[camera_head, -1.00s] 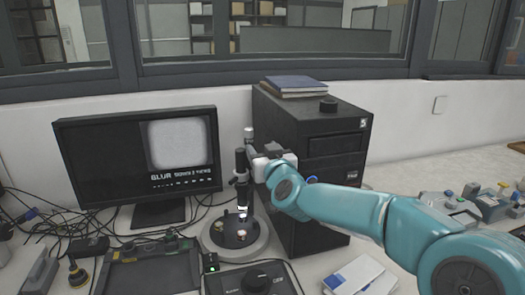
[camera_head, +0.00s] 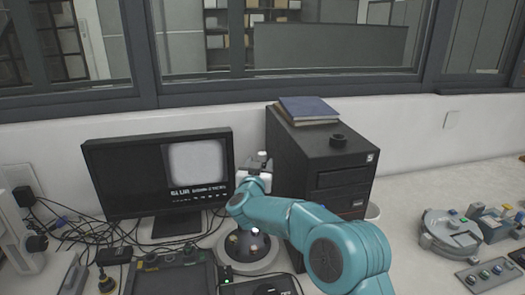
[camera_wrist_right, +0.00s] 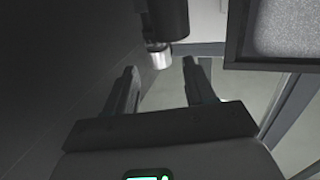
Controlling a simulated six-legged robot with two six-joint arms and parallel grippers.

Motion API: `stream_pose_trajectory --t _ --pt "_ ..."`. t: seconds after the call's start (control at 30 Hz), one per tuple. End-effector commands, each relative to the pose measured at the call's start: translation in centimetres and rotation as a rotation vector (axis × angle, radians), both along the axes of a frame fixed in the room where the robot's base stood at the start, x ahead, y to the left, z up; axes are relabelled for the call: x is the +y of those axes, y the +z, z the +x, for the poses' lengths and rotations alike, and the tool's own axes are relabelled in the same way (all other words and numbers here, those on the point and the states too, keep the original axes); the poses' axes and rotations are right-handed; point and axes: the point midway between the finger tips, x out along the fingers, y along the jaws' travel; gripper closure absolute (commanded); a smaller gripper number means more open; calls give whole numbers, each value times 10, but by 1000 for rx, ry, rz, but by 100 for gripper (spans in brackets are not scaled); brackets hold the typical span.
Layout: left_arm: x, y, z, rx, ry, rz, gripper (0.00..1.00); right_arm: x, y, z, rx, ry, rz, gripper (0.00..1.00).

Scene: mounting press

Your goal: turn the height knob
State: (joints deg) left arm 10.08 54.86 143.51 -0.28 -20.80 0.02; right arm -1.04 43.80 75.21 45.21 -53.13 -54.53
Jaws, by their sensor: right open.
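My right arm reaches in from the lower right in the head view. Its gripper (camera_head: 260,164) is at the top of the small microscope stand, between the monitor and the black cabinet, and the arm hides most of the stand. The stand's round base (camera_head: 272,262) shows below the arm. In the right wrist view, my right gripper (camera_wrist_right: 162,72) is open and empty. A black cylinder with a silver ribbed end (camera_wrist_right: 160,55) lies ahead, near the gap between the fingertips; this may be the height knob. I cannot tell whether a finger touches it.
The black cabinet (camera_head: 345,196) stands close to the right of the gripper, with books (camera_head: 308,110) on top. The monitor (camera_head: 120,185) is to the left. A control panel (camera_head: 172,278) and cables lie in front. Small devices (camera_head: 468,232) are at the right.

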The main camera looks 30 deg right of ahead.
Motion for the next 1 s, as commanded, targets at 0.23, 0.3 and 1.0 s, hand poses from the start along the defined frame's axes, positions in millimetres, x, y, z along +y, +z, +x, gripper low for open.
stream_pose_trajectory --t 0.23,0.3,1.0 --pt "0 20 0 0 0 0 57 -25 2 34 0 -1 1 46" --pt "0 23 0 0 0 0 57 -28 1 39 1 -1 2 46" --pt "0 25 0 0 0 0 57 -34 0 47 -1 1 1 96"
